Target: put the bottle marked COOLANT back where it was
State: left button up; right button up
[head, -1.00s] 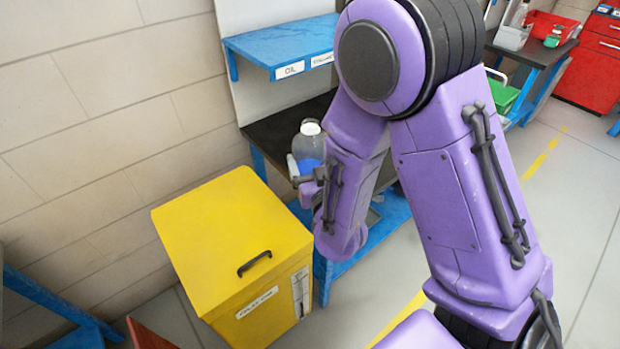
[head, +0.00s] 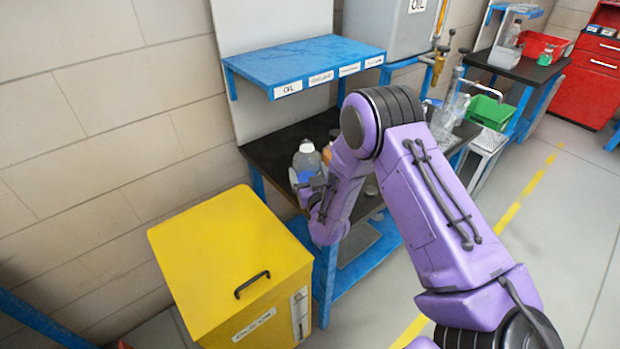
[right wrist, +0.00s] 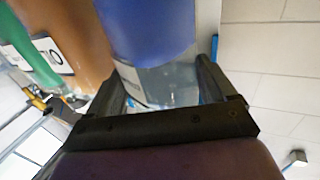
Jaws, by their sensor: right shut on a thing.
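A clear bottle with blue liquid and a pale cap (head: 306,158) is upright at the near left part of the black-topped bench (head: 268,152). I cannot read its marking, nor tell whether its base touches the bench. My right gripper (head: 314,187) is shut on it from the near side; the forearm hides part of it. In the right wrist view the bottle (right wrist: 148,30) is between the fingers of the gripper (right wrist: 165,90). The blue shelf (head: 305,62) above has several white labels; the leftmost reads OIL. My left gripper is not in view.
An orange bottle (right wrist: 70,40) and a green one (right wrist: 30,50) are close beside the held bottle in the right wrist view. A yellow lidded bin (head: 225,255) stands before the bench. A green crate (head: 490,112) is farther right. Floor at the right is clear.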

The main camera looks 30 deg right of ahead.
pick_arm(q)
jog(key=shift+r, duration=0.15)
pick_arm(e)
notch_tip(320, 180, down, 3)
jog(key=shift+r, duration=0.2)
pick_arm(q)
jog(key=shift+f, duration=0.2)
pick_arm(e)
jog(key=shift+f, duration=0.15)
jog(key=o, duration=1.9)
jog(key=shift+s, duration=0.1)
jog(key=shift+c, duration=0.2)
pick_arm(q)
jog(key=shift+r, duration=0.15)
pick_arm(e)
jog(key=shift+s+a, duration=0.15)
pick_arm(q)
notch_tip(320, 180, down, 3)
jog(key=b, duration=0.3)
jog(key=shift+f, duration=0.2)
pick_arm(e)
jog(key=v, duration=1.1)
jog(key=shift+s, duration=0.35)
